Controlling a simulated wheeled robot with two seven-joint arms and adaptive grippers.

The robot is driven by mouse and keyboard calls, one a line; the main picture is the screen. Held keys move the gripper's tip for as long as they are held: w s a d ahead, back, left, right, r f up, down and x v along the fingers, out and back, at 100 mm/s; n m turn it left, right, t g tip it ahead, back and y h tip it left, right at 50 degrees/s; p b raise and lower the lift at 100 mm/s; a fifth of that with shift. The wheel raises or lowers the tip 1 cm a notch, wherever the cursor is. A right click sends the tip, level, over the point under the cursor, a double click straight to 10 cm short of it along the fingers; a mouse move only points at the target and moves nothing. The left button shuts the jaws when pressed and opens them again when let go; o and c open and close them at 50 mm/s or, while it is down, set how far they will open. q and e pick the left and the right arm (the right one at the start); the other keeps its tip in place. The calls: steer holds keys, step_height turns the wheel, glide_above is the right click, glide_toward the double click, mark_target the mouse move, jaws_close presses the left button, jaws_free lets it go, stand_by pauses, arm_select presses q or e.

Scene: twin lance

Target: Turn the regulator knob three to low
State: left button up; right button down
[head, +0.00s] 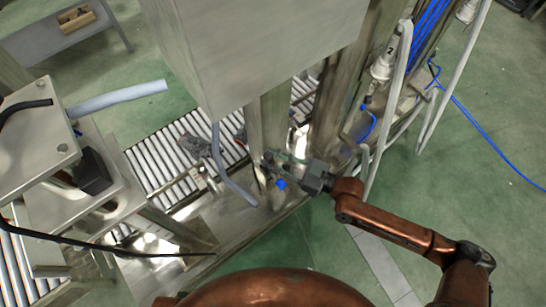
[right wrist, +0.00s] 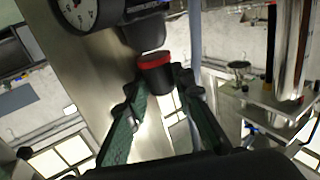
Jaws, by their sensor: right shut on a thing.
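My right gripper (head: 283,167) reaches in from the right to the front of a grey metal column in the head view. In the right wrist view its two green-sided fingers (right wrist: 160,82) stand on either side of a black knob with a red band (right wrist: 155,62), and they are shut on it. The knob sits below a dark regulator body (right wrist: 143,30). I cannot read a number or a setting on the knob. In the head view the knob is too small and covered to make out. My left gripper is not in view.
A round gauge (right wrist: 88,12) sits beside the regulator. A blue part (head: 281,184) shows just below the right gripper. A large metal cabinet (head: 255,50) overhangs the column. A roller conveyor (head: 160,160) runs behind.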

steer(key=shift+w+d+r, duration=0.1)
steer(key=c, duration=1.6)
jaws_free()
steer(key=shift+v, duration=4.05)
